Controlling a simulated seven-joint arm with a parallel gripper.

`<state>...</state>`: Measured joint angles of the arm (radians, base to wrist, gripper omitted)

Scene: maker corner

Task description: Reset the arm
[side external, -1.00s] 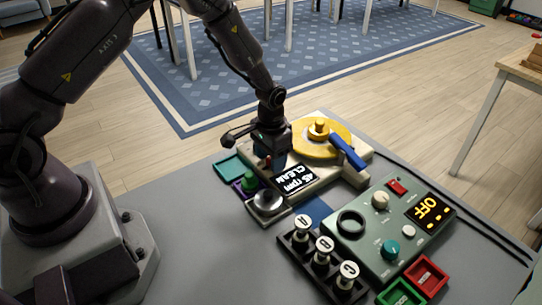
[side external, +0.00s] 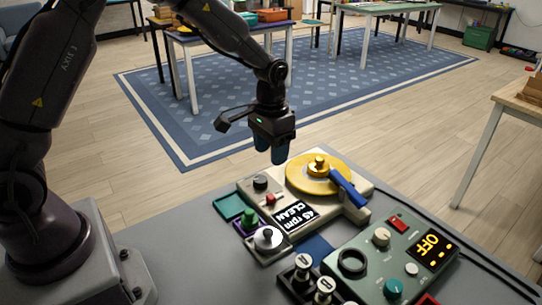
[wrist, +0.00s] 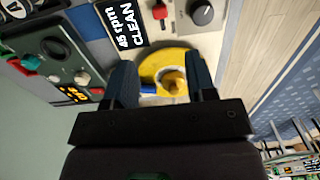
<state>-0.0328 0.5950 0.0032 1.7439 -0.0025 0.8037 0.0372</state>
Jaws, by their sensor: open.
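My gripper (side external: 271,153) is raised above the far left part of the turntable device. It is open, with nothing between its fingers, and clear of everything. It also shows in the wrist view (wrist: 164,84), with both blue-grey fingers pointing toward the yellow platter. The turntable (side external: 244,182) is a cream box with a yellow platter (side external: 302,178), a blue arm (side external: 348,189), a black knob, a red switch and a display reading "45 rpm CLEAN" (side external: 294,215). A green knob (side external: 249,217) and a silver knob (side external: 267,238) stand at its near left.
A green control box (side external: 378,262) with an "OFF" display stands at the right. A black rack (side external: 290,276) holds lettered white-topped pieces in front of it. A teal tray (side external: 229,207) lies left of the turntable. The grey table's left part (side external: 180,245) is clear.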

